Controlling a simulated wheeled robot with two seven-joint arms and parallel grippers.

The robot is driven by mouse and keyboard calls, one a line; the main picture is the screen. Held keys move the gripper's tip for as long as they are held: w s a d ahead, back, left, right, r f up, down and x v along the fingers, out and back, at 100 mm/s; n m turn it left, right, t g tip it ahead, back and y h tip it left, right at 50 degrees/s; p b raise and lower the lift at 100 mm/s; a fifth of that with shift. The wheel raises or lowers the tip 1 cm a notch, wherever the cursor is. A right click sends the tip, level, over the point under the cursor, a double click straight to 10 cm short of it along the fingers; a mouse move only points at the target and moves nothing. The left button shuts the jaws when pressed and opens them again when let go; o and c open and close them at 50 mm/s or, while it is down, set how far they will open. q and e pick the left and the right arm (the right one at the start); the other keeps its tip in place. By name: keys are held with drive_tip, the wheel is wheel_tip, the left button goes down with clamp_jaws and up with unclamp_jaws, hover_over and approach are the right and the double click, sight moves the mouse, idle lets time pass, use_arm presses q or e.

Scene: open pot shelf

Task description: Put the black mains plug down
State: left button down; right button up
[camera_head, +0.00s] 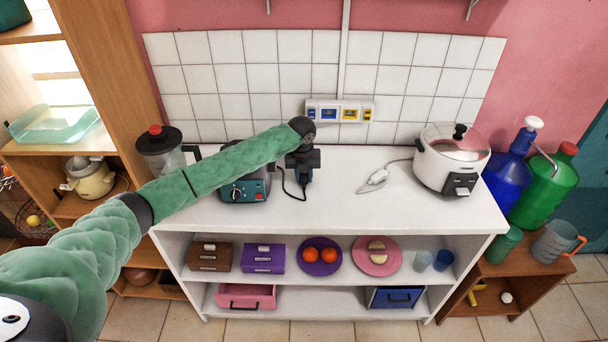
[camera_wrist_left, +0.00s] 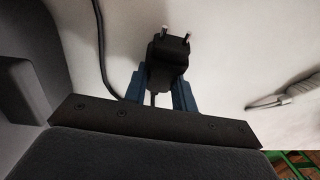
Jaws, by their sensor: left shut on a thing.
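The black mains plug (camera_wrist_left: 167,62) is between the blue fingers of my left gripper (camera_wrist_left: 162,88) in the left wrist view, its two metal pins pointing away from the gripper. My left gripper (camera_head: 301,174) is shut on it, over the white counter (camera_head: 335,205), just right of the teal appliance (camera_head: 246,186). In the head view the gripper mostly hides the plug. A black cord (camera_head: 285,187) loops beside the gripper. Whether the plug touches the counter I cannot tell. My right gripper is not in view.
A white plug (camera_head: 378,177) with its cord lies on the counter, right of my gripper, near the rice cooker (camera_head: 452,160). A socket strip (camera_head: 340,112) is on the tiled wall behind. A blender (camera_head: 162,152) stands at left. The counter's front middle is clear.

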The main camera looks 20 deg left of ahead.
sight(302, 179)
use_arm(q)
drive_tip(key=c, duration=1.1)
unclamp_jaws()
drive_tip(key=shift+c, duration=0.2)
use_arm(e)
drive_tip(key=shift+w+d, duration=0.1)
use_arm(q)
drive_tip(key=shift+r, duration=0.35)
wheel_tip(302, 179, up, 12)
drive_tip(key=s+b, duration=0.1)
drive_tip(key=b, duration=0.2)
drive_tip(key=shift+b, duration=0.3)
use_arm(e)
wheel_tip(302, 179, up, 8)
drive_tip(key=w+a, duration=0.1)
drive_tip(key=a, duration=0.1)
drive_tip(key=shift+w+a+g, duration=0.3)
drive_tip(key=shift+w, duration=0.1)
use_arm(q)
drive_tip(key=shift+s+a+f, duration=0.1)
drive_tip(key=shift+f, duration=0.05)
